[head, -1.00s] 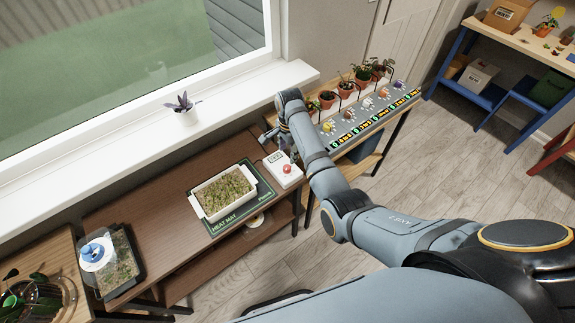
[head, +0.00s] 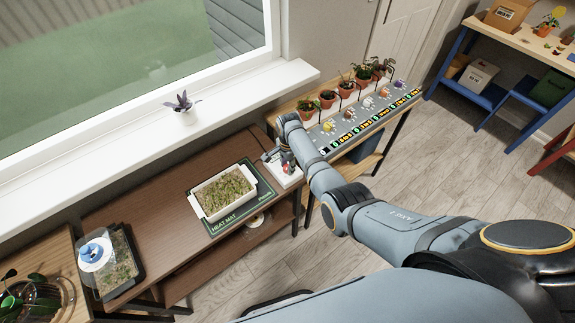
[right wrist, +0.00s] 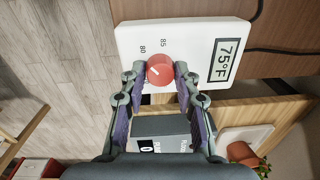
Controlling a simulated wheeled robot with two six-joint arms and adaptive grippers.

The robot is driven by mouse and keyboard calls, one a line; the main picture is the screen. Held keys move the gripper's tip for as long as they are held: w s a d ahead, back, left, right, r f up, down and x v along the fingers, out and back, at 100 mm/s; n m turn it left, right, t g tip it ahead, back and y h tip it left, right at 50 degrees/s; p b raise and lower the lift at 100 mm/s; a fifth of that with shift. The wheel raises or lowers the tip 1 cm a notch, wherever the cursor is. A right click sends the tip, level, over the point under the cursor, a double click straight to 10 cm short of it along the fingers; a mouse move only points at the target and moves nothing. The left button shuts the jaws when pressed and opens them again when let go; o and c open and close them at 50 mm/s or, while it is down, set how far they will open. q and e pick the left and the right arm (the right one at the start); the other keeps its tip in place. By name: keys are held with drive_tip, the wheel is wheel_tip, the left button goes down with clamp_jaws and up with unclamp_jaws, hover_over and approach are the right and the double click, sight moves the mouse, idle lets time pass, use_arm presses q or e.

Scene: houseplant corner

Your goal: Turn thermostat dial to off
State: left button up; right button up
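The white thermostat (right wrist: 190,45) lies at the right end of the dark brown bench, with a display reading 75°F. Its round red dial (right wrist: 160,70) has 80 and 85 printed beside it. My right gripper (right wrist: 160,71) is at the dial, one fingertip on each side of it. The fingers stand apart, with little or no gap to the dial; contact cannot be told. In the head view, my right gripper (head: 279,161) partly covers the thermostat (head: 290,178) and hides most of the dial. My left gripper is not in view.
A white seedling tray (head: 223,211) sits on the green heat mat (head: 261,200), left of the thermostat. A grey labelled strip (head: 350,130) and several potted plants are on the bench to the right. Above is the windowsill (head: 120,150). A dark cable (right wrist: 280,50) runs from the thermostat.

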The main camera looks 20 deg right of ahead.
clamp_jaws()
